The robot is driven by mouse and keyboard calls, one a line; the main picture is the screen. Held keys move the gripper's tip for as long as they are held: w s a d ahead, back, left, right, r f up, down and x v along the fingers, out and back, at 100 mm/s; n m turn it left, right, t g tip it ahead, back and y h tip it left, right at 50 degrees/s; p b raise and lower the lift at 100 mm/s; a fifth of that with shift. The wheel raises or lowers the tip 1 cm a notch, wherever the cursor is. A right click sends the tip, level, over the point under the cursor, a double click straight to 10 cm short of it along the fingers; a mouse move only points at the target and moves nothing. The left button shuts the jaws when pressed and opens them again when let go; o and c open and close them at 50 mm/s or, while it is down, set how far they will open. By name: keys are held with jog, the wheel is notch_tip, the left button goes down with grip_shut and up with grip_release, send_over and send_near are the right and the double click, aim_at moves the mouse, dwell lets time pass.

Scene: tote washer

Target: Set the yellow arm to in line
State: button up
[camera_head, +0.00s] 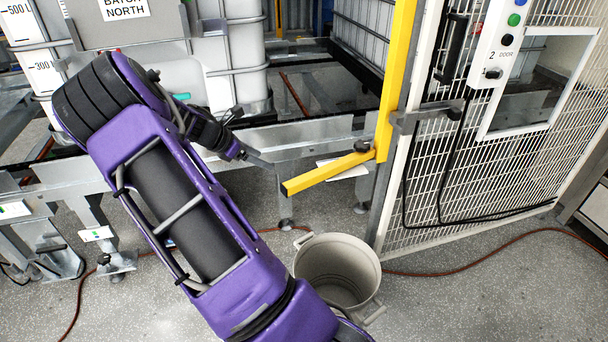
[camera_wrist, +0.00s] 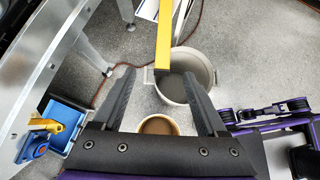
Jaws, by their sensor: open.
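The yellow arm (camera_head: 328,174) juts out to the left from the foot of a tall yellow post (camera_head: 398,75), beside a dark knob (camera_head: 362,146). In the wrist view the yellow arm (camera_wrist: 163,38) comes down from the top, and its blunt free end lies between my fingertips as pictured. My gripper (camera_head: 262,161) is at the left of that free end in the head view. In the wrist view my gripper (camera_wrist: 160,77) has its two dark fingers spread wide on either side of the arm's end. I cannot tell whether either finger touches it.
A grey bin (camera_head: 338,272) stands on the floor below the arm. A white mesh door (camera_head: 480,175) with a button panel (camera_head: 502,45) is at the right. A metal conveyor frame (camera_head: 290,138) runs behind. A blue tray (camera_wrist: 66,120) lies left in the wrist view.

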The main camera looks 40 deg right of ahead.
aim_at(300, 179)
jog(key=x, duration=0.6)
jog(key=b+x, duration=0.1)
jog(key=x, duration=1.2)
jog(key=shift+s+a+f+b, duration=0.1)
jog(key=shift+s+f+b, duration=0.15)
jog(key=shift+s+b, duration=0.05)
jog(key=shift+c, duration=0.2)
grip_shut()
dwell(0.4)
